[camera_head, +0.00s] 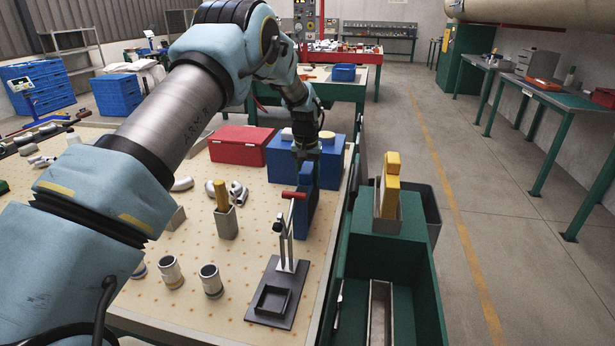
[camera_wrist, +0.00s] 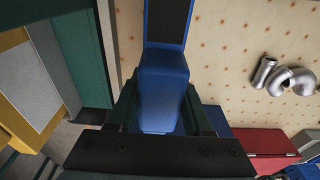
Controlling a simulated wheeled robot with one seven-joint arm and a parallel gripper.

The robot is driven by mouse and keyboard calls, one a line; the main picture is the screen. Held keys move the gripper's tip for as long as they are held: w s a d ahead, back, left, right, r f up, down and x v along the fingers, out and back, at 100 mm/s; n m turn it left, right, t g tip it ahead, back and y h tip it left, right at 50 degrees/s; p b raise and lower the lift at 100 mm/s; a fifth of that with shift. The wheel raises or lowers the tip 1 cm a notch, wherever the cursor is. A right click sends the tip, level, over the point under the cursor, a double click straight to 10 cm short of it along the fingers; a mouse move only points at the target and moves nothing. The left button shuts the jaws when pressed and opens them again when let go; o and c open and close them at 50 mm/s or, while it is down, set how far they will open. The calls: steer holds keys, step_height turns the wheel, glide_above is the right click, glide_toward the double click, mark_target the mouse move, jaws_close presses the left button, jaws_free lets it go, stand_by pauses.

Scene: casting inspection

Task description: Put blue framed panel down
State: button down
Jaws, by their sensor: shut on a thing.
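The blue framed panel (camera_head: 308,205) is upright near the right edge of the perforated table (camera_head: 235,290), behind the red-handled toggle clamp fixture. My gripper (camera_head: 306,158) points down and is shut on the panel's upper end. In the wrist view the panel's blue block (camera_wrist: 163,85) sits between the fingers of my gripper (camera_wrist: 162,108), and its dark inset face shows at the top. I cannot tell whether the panel's lower edge touches the table; the clamp partly hides it.
The clamp fixture (camera_head: 270,303) stands just in front of the panel. A blue box (camera_head: 330,165) and a red case (camera_head: 240,146) lie behind. A holder with yellow blocks (camera_head: 388,190) stands on the green cart (camera_head: 413,270) at right. Steel cups and pipe elbows lie left.

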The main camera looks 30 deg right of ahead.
steer(key=shift+f, duration=0.15)
steer(key=shift+c, duration=1.6)
jaws_free()
steer(key=r+b, duration=0.1)
steer(key=r, duration=0.3)
steer(key=r+b, duration=0.2)
steer(key=r, duration=0.2)
steer(key=s+a+r+b, duration=0.1)
steer(key=r+b, duration=0.1)
steer(key=r, duration=0.2)
steer(key=shift+r, duration=0.1)
steer(key=a+n, duration=0.4)
steer(key=a, duration=2.3)
steer(key=s+a+f+n, duration=0.1)
steer(key=s+a, duration=0.7)
steer(key=a, duration=0.2)
steer(key=s+a+f+n, duration=0.2)
steer(key=s+a, duration=0.6)
steer(key=a, duration=0.2)
steer(key=shift+a+f+t+y, duration=0.2)
steer(key=shift+f+t+y, duration=0.1)
steer(key=shift+y, duration=0.1)
